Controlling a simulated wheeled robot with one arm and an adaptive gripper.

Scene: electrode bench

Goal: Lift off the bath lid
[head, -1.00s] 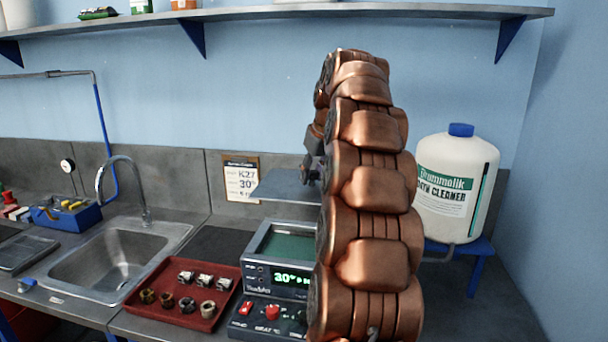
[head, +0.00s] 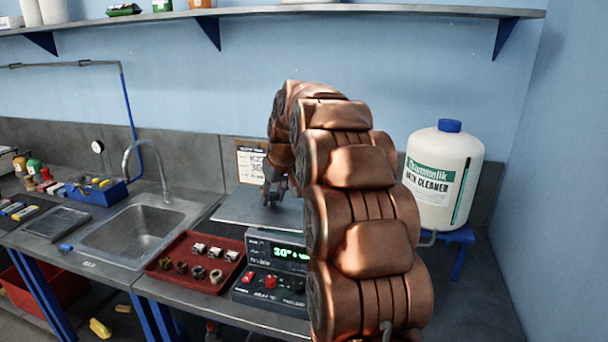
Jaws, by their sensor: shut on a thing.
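The bath lid (head: 240,213) is a flat grey plate behind and above the front panel of the bath (head: 262,246). My gripper (head: 275,195) is shut on the lid from above, with its fingertips partly hidden by my copper-coloured arm. The lid looks level. It hides the bath's opening in this view, and I cannot tell whether it touches the rim or hovers above it. The bath's display glows green, with red controls below.
A red tray (head: 170,277) with several small parts stands left of the bath. A sink (head: 140,236) with a tap is farther left. A white cleaner jug (head: 440,185) stands on a blue stand at right. A shelf (head: 290,14) runs above.

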